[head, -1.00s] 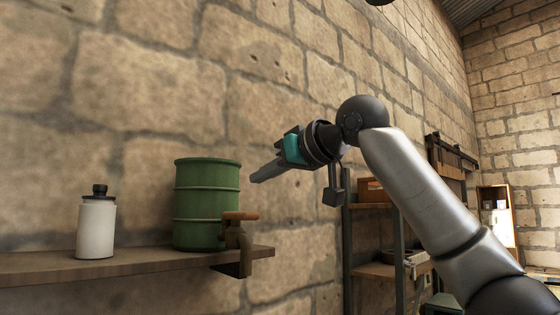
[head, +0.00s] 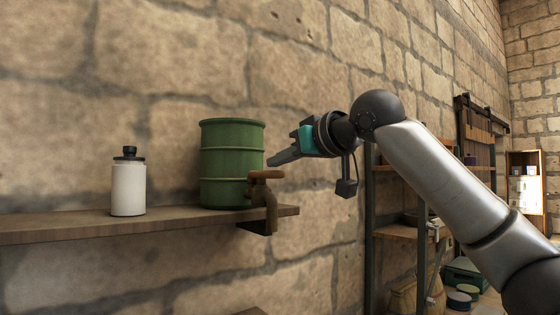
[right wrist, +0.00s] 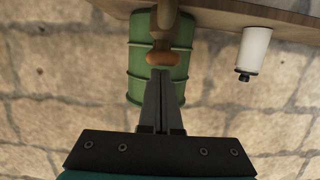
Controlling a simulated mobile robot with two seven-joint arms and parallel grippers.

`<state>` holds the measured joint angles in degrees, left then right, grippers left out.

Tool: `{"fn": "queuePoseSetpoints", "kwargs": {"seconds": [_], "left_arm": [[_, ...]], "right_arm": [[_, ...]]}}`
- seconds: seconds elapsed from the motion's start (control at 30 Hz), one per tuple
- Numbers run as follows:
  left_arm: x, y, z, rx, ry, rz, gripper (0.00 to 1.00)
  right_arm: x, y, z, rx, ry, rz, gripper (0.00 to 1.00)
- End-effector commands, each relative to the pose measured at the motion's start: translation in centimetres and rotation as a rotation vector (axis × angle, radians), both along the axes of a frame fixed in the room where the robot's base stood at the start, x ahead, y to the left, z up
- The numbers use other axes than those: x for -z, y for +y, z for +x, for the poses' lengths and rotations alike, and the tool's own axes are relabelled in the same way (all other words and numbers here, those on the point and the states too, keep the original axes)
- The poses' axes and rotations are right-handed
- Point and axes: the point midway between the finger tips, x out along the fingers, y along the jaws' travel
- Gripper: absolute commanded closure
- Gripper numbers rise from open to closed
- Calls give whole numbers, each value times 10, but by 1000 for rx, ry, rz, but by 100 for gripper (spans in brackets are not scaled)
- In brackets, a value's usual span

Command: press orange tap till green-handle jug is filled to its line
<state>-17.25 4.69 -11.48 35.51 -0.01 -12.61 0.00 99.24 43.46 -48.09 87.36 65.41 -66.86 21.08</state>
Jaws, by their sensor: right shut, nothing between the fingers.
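A brown-orange tap (head: 264,190) with a wooden-looking handle sticks out from the right front of a green drum (head: 232,165) on the shelf. In the right wrist view the tap handle (right wrist: 160,58) shows as a small orange knob in front of the drum (right wrist: 140,75). My right gripper (head: 270,161) is shut and empty, its fingertips just above the tap handle in the head view. In the right wrist view its fingertips (right wrist: 163,83) point at the handle, close to it; contact cannot be told. The green-handle jug and my left gripper are not in view.
A white bottle with a black cap (head: 128,185) stands left of the drum on the wooden shelf (head: 60,224); it also shows in the right wrist view (right wrist: 254,50). A metal rack (head: 370,215) stands right. A stone wall is behind.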

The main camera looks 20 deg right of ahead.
Motion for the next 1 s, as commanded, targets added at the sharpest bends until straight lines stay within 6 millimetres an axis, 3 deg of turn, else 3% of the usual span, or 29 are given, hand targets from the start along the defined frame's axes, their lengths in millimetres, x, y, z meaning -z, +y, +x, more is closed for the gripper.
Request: {"fn": "queuePoseSetpoints", "kwargs": {"seconds": [0.5,1.0], "left_arm": [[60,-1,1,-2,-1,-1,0],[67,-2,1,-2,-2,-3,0]], "right_arm": [[28,-1,-6,-2,-210,77,100],[28,-2,-7,0,-260,95,100]]}}
